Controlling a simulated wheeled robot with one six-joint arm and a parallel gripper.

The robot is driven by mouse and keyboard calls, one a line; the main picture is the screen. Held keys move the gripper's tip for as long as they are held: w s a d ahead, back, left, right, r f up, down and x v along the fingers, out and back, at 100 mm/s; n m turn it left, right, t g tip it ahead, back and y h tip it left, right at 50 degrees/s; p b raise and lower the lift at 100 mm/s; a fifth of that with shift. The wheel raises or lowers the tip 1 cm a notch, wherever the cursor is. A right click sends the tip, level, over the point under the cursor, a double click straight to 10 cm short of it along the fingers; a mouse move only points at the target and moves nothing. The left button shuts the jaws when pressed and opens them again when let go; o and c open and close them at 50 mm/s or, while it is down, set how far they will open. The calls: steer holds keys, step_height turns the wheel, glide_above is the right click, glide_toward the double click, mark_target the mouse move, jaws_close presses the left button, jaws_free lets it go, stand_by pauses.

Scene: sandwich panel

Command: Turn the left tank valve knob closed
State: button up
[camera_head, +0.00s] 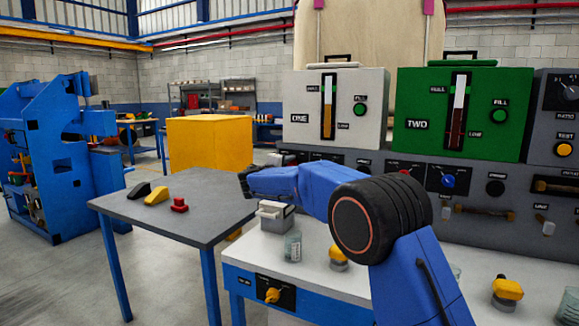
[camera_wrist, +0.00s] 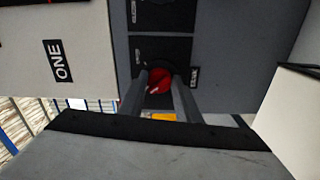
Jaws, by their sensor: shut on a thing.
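The red valve knob (camera_wrist: 158,84) sits on a dark plate on the grey panel in the wrist view, below the white tank's "ONE" label. It has a pale pointer mark. My gripper (camera_wrist: 160,78) is shut on it, with one finger on each side. The white tank ONE (camera_head: 303,100) stands on the panel in the head view, and its side shows in the wrist view (camera_wrist: 85,35). In the head view my blue arm reaches left toward the panel's left end. The gripped knob and the fingers cannot be made out there.
The green tank TWO (camera_head: 418,90) stands to the right of tank ONE. A blue knob (camera_head: 448,181) is further right on the panel. The white bench (camera_head: 325,285) in front holds a glass jar (camera_head: 292,246) and a yellow knob (camera_head: 338,256). A grey table (camera_head: 165,215) stands left.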

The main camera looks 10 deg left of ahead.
steer(key=shift+n, duration=0.6)
steer(key=shift+a, duration=0.1)
steer(key=o, duration=1.1)
steer(key=shift+c, duration=0.2)
steer(key=shift+s, duration=0.1)
steer(key=v, duration=1.7)
steer(key=shift+s, duration=0.15)
